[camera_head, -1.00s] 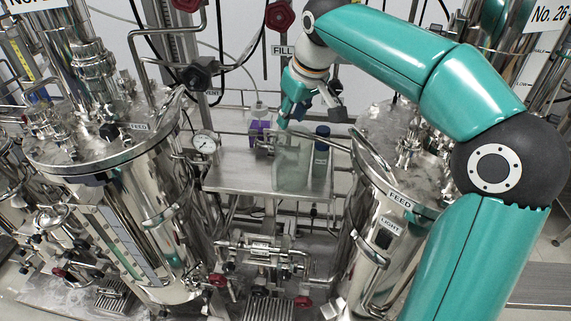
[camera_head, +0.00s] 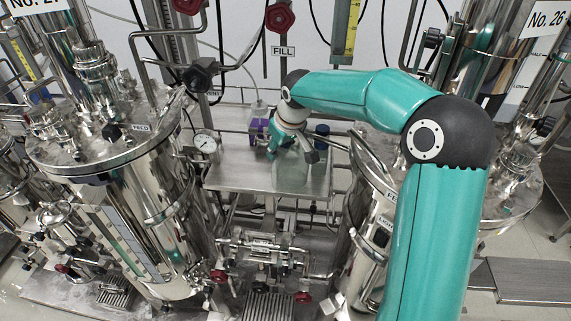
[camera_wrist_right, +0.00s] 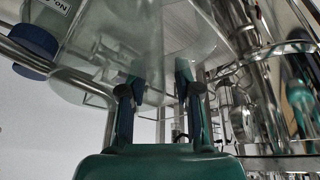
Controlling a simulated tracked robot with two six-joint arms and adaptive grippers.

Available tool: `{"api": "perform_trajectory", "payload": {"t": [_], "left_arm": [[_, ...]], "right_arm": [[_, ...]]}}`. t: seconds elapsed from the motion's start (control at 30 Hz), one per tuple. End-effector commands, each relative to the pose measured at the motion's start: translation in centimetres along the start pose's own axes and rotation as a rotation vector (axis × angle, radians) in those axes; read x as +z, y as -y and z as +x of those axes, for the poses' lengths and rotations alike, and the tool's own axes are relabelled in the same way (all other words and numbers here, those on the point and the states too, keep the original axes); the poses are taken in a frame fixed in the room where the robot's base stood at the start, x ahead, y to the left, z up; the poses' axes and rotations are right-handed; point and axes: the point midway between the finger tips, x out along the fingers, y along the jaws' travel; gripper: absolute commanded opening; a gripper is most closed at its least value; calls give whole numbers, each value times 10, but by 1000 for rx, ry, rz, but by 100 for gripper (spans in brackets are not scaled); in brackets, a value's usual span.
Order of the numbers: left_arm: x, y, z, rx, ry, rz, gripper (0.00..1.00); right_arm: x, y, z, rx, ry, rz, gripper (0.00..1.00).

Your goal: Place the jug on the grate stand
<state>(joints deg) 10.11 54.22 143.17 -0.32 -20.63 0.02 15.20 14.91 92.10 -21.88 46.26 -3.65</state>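The jug (camera_head: 292,172) is a clear, faintly green vessel standing on a steel shelf between two large vessels. My right gripper (camera_head: 291,146) is at the jug's upper part in the head view and hides some of it. In the right wrist view, the two dark fingers of this gripper (camera_wrist_right: 160,103) are apart, and the jug's clear wall (camera_wrist_right: 150,45) fills the space beyond and between them. Whether they touch it I cannot tell. A ribbed metal grate (camera_head: 268,306) lies low at the bottom middle, and another grate (camera_head: 115,296) lies lower left. My left gripper is out of view.
A blue-capped bottle (camera_head: 322,143) stands right behind the jug, and a purple-labelled bottle (camera_head: 259,128) stands behind left. A round gauge (camera_head: 205,143) is at the shelf's left. Pipes and red-handled valves (camera_head: 302,297) crowd the space below the shelf (camera_head: 230,179).

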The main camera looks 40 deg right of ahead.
Motion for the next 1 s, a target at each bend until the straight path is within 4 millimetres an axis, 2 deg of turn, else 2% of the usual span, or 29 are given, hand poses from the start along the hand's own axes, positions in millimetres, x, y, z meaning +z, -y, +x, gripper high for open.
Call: {"api": "perform_trajectory", "payload": {"t": [0.1,0.3,0.5,1.0], "left_arm": [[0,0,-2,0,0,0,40],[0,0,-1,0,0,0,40],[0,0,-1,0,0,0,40],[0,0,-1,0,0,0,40]], "right_arm": [[0,0,6,-1,0,1,33],[0,0,7,0,-1,1,33],[0,0,7,0,0,1,0],[0,0,6,0,-1,1,0]]}}
